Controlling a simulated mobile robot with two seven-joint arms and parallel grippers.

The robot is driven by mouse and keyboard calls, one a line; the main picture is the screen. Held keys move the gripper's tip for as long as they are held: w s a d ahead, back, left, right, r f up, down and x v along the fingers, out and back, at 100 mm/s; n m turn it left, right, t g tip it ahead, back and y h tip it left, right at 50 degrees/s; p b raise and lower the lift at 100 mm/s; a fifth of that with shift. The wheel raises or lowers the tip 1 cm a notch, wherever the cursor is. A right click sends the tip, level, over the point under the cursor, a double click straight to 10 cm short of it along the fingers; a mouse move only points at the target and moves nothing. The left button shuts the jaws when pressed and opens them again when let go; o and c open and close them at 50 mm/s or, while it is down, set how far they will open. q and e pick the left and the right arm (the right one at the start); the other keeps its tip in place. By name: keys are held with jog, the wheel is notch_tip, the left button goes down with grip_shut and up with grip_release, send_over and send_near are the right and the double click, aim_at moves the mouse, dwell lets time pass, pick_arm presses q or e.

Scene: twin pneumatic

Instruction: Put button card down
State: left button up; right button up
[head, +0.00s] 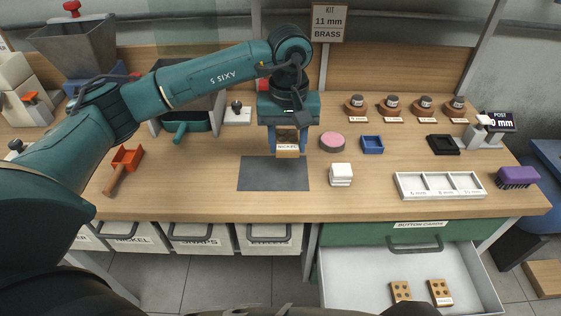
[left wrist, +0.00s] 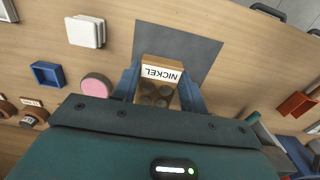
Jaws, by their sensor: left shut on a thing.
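The button card (head: 288,148) is a small brown block with a white "NICKEL" label and dark round buttons. My left gripper (head: 287,137) is shut on it, above the back edge of the dark grey mat (head: 272,175). In the left wrist view the card (left wrist: 159,84) sits between the blue fingers of the gripper (left wrist: 158,92), label toward the mat (left wrist: 205,48). Whether the card touches the surface is hard to tell. My right gripper is not in view.
A pink round pad (head: 332,141), a blue tray (head: 372,145) and a white stack (head: 341,174) stand right of the mat. A white three-part tray (head: 440,186) lies further right. An open drawer (head: 350,275) below holds two brown cards (head: 440,292). A red scoop (head: 124,168) lies left.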

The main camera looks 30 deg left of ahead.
aim_at(286, 178)
pick_arm(q)
notch_tip(286, 178, down, 8)
jog(key=shift+s+r+p, duration=0.1)
jog(key=shift+r+p, duration=0.1)
jog(key=shift+p, duration=0.2)
jog(key=shift+f, duration=0.1)
jog(key=shift+f, duration=0.15)
jog(key=o, duration=1)
